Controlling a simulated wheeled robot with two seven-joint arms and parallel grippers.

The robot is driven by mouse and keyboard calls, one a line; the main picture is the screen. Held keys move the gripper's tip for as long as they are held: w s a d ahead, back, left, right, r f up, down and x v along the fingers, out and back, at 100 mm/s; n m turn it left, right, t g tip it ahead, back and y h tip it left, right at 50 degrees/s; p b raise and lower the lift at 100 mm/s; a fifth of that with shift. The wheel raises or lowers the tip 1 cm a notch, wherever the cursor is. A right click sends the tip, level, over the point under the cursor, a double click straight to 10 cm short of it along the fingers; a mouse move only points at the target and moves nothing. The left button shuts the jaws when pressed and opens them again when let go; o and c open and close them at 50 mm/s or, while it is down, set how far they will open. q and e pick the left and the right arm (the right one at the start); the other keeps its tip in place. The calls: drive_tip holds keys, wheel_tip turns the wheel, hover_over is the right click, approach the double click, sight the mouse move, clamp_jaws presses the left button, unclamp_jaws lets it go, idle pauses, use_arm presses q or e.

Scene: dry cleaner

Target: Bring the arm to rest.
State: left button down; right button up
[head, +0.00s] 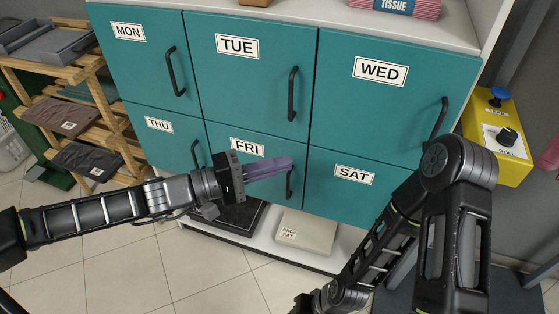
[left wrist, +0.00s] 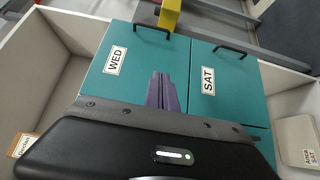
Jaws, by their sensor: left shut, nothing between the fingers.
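My left gripper (head: 268,168) is in front of the FRI door (head: 230,140) of the teal cabinet, its purple fingers shut and empty. The fingertips overlap the FRI handle in the head view; I cannot tell whether they touch it. In the left wrist view the shut fingers (left wrist: 161,92) point toward the WED door (left wrist: 136,70) and the SAT door (left wrist: 225,85). My right arm (head: 430,215) is folded in front of the cabinet's right side. The right gripper's fingers do not show.
All the visible doors look closed, including MON (head: 140,55), TUE (head: 240,75) and THU (head: 160,135). A beige folded item (head: 306,233) lies on the low shelf. A wooden rack (head: 75,75) stands left. A yellow control box (head: 498,135) is at the right.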

idle(0.3)
use_arm(q)
drive_tip(key=s+a+f+n+y, duration=0.1)
drive_tip(key=f+y, duration=0.1)
drive_tip(key=f, duration=0.5)
drive_tip(key=s+a+f+n+g+y, duration=0.1)
drive_tip(key=f+n+y, duration=0.1)
drive_tip(key=f, duration=0.6)
drive_tip(key=s+a+f+n+y, duration=0.1)
drive_tip(key=s+f+y, duration=0.15)
drive_tip(key=f, duration=0.45)
drive_tip(key=s+a+f+m+g+y, duration=0.1)
drive_tip(key=s+a+f+m+y, duration=0.1)
drive_tip(key=s+f, duration=0.5)
drive_tip(key=s+a+f+m+g+y, duration=0.2)
drive_tip(key=s+a+f+m+y, duration=0.1)
drive_tip(key=s+f, duration=0.5)
drive_tip(key=shift+a+f+m+y, duration=0.3)
drive_tip(key=shift+a+f+y, duration=0.55)
drive_tip(key=shift+f, duration=0.5)
drive_tip(key=shift+g, duration=0.3)
